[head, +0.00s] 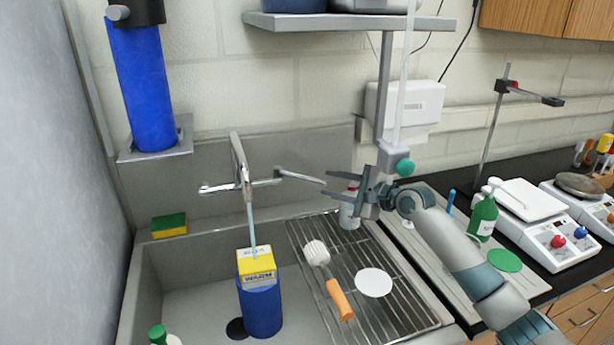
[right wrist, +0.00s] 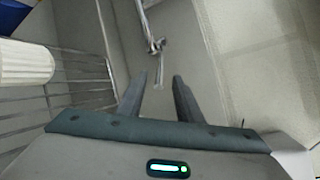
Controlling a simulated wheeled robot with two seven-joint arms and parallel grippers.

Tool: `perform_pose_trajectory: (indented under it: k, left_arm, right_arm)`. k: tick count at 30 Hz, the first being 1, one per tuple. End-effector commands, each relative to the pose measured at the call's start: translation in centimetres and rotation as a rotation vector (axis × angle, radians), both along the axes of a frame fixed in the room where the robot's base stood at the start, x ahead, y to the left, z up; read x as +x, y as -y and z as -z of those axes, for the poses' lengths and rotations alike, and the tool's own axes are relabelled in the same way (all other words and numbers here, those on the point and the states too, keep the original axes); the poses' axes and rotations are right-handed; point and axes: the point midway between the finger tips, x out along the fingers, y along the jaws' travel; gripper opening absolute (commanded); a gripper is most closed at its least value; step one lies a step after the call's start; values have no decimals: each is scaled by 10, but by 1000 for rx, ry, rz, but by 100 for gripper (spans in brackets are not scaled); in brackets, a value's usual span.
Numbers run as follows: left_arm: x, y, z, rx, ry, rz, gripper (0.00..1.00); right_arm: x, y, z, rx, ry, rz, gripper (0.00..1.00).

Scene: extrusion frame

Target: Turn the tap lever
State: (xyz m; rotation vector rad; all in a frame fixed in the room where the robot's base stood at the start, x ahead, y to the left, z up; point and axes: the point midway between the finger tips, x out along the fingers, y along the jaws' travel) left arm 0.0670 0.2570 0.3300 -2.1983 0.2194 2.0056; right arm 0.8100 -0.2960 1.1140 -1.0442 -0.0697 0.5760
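The chrome tap (head: 240,175) stands at the back of the sink, and a thin stream runs from its spout. Its long lever (head: 300,177) sticks out to the right; a shorter arm (head: 214,188) points left. My right gripper (head: 328,184) is open, its fingers pointing left at the lever's free end. In the right wrist view, the lever (right wrist: 158,72) shows in line with the gap between my fingertips (right wrist: 158,80). I cannot tell whether they touch it. My left gripper is not in view.
A blue container (head: 261,308) with a yellow top stands in the sink (head: 185,300) under the stream. A shelf post (head: 385,95) rises behind my right gripper.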

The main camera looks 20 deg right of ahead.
Motion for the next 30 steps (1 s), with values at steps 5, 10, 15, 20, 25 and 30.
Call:
perform_pose_trajectory:
  k: [5,10,15,20,25,30]
  left_arm:
    - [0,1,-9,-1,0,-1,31]
    - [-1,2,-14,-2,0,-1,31]
    - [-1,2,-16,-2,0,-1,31]
    - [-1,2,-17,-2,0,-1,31]
    - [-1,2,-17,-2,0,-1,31]
    - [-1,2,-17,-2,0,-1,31]
  right_arm:
    - [28,-16,5,1,-2,0,32]
    - [52,-30,11,2,-1,-1,32]
    - [71,-41,17,1,-2,0,32]
    - [82,-47,20,0,0,0,32]
    - [87,-49,22,-1,-1,0,32]
    - [87,-50,22,-2,-1,0,32]
